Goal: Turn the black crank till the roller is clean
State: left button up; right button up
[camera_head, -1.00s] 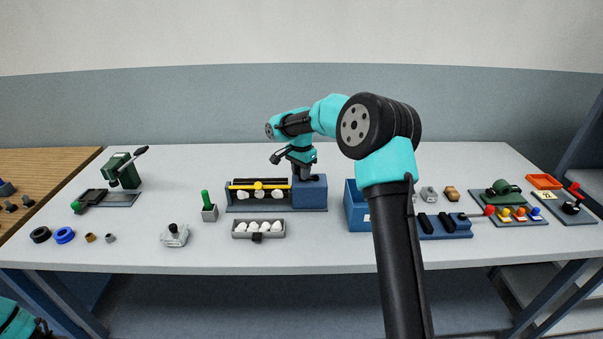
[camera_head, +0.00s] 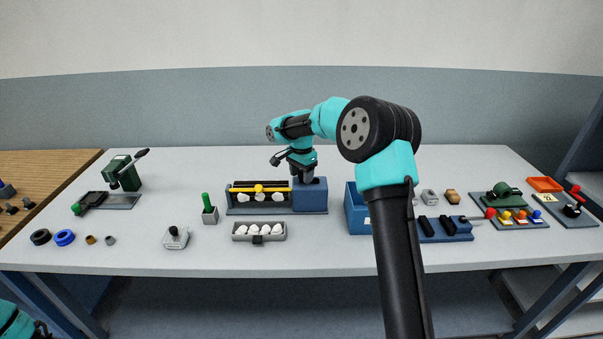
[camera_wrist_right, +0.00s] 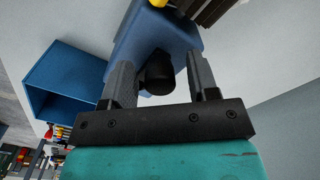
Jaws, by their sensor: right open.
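The carding machine is a long blue-grey base (camera_head: 264,210) with dark rollers (camera_head: 260,184), a yellow bar (camera_head: 246,188) and a blue housing (camera_head: 312,198) at its right end. My right gripper (camera_head: 308,181) points down at the top of this housing. In the right wrist view its two fingers (camera_wrist_right: 160,80) are apart, with a black round knob (camera_wrist_right: 157,75), apparently the crank's, between them. I see a gap beside the knob. The rest of the crank is hidden, and the roller's surface is too small to judge. Only a piece of my left arm shows at the lower left corner.
A grey tray of white pieces (camera_head: 234,236) stands in front of the machine. A blue open box (camera_head: 358,218) stands just to its right, partly behind my right arm. A green-handled tool (camera_head: 208,208) is to the left. The table behind the machine is clear.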

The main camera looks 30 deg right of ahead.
aim_at(301, 171)
notch_tip(301, 171, up, 18)
jog(key=shift+f, duration=0.25)
dwell(0.4)
dwell(0.5)
jog(key=m, duration=3.5)
jog(key=shift+m, duration=0.4)
jog(key=shift+f, duration=0.1)
